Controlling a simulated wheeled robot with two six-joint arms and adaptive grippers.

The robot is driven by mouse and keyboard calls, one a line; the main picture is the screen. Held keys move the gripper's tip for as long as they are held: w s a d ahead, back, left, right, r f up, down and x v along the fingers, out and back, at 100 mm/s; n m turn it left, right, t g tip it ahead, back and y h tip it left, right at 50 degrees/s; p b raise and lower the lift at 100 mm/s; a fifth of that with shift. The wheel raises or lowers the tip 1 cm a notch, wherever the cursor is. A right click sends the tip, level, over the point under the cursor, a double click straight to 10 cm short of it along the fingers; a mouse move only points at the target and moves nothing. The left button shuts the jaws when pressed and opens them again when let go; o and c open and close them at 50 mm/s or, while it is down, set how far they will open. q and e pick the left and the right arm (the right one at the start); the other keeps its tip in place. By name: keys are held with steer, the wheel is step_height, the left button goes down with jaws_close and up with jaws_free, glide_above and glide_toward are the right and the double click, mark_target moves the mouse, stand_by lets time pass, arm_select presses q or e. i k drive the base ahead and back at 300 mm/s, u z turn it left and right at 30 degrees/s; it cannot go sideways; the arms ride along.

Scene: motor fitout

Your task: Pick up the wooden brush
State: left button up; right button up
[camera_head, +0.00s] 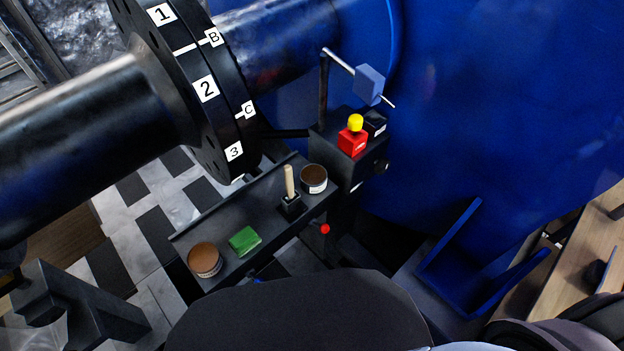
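The wooden brush (289,181) stands upright on the narrow dark tray, between a brown-topped tin and a green block. Its pale wooden handle points up, and its lower end sits in or on a small dark block (290,204). I cannot tell whether that block is the brush head or a holder. Nothing is touching the handle. Neither of my grippers can be made out in the head view.
The dark tray (219,220) also carries a green block (244,241) and brown-topped tins (205,260) (314,179). A red, yellow-capped container (352,138) stands behind. A large black flanged shaft (207,90) overhangs the left. A blue housing (490,100) fills the right.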

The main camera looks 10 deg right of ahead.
mark_target(289, 179)
steer(key=u, duration=0.05)
steer(key=k, duration=1)
steer(key=u, duration=1.65)
steer(key=i, duration=1)
steer(key=z, duration=1.2)
